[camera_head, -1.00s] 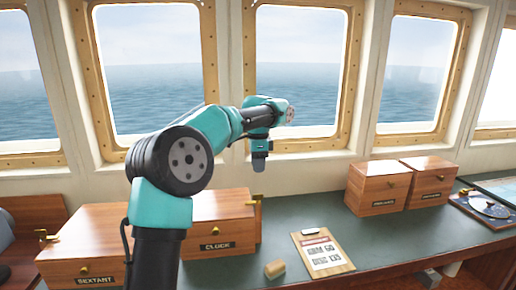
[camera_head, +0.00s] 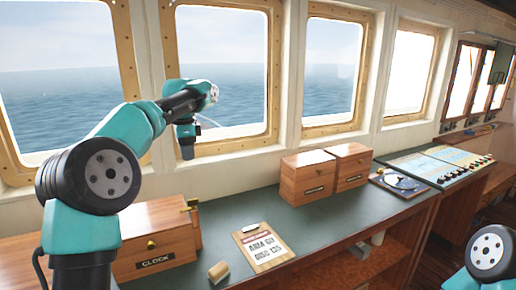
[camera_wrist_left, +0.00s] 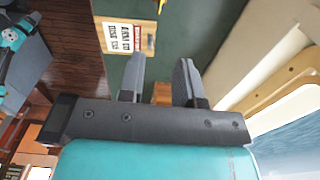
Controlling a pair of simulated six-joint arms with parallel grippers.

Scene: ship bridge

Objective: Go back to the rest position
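My left gripper (camera_head: 186,150) hangs pointing down, high above the dark green desk (camera_head: 325,213), in front of the window. In the left wrist view its two grey fingers (camera_wrist_left: 160,80) stand apart, with nothing gripped. A small brown patch shows past them, partly hidden; I cannot tell what it is. A teal and black part of my right arm shows at the lower right of the head view; its gripper is out of view.
A CLOCK box (camera_head: 158,240) stands on the desk's left. A cork-like piece (camera_head: 218,271) and a clipboard (camera_head: 262,247) lie near the front edge. Two wooden boxes (camera_head: 308,177) (camera_head: 350,166) stand further right, then a round instrument (camera_head: 398,181) and a control panel (camera_head: 440,165).

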